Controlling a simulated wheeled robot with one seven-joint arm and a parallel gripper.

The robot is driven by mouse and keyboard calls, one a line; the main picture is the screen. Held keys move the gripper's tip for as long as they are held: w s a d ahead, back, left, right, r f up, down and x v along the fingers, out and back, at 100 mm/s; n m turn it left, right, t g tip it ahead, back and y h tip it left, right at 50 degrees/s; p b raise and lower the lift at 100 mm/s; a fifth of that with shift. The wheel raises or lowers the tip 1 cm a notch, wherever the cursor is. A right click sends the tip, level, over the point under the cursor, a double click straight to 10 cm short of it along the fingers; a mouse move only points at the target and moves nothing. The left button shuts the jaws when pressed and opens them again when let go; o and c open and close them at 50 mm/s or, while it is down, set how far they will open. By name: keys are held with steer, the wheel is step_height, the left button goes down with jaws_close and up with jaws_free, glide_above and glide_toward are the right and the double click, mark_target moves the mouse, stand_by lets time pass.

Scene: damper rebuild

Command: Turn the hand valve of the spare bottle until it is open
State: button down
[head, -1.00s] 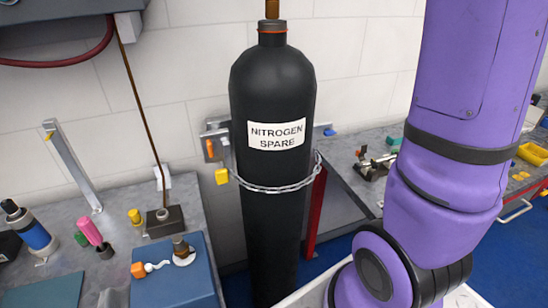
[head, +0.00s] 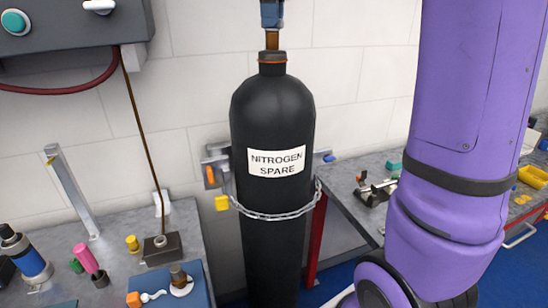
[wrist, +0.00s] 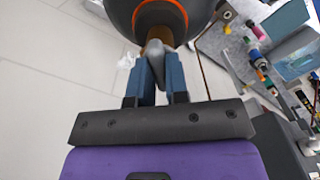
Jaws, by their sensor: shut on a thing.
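The spare bottle (head: 272,110) is a tall black cylinder, upright against the wall, with a white label reading "NITROGEN SPARE". A brass neck (head: 272,40) rises from its top above an orange ring. In the wrist view, the bottle's dark shoulder (wrist: 120,12) and brass neck (wrist: 170,20) are at the top. My gripper (wrist: 158,58) has its blue fingers closed on a grey part at the neck, the hand valve (wrist: 155,47), which they partly hide. In the head view, the blue finger ends (head: 271,14) show at the top edge. How far the valve is turned cannot be told.
A chain (head: 275,214) holds the bottle. A workbench (head: 110,245) with tools stands at left, another bench (head: 350,170) at right. A control box (head: 65,35) with a red hose hangs at upper left. A red post (head: 316,240) stands beside the bottle.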

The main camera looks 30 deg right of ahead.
stand_by(0.3)
steer(key=n, duration=0.4)
steer(key=shift+n, duration=0.3)
steer(key=n, duration=0.4)
steer(key=c, duration=1)
jaws_free()
steer(key=shift+r, duration=3.5)
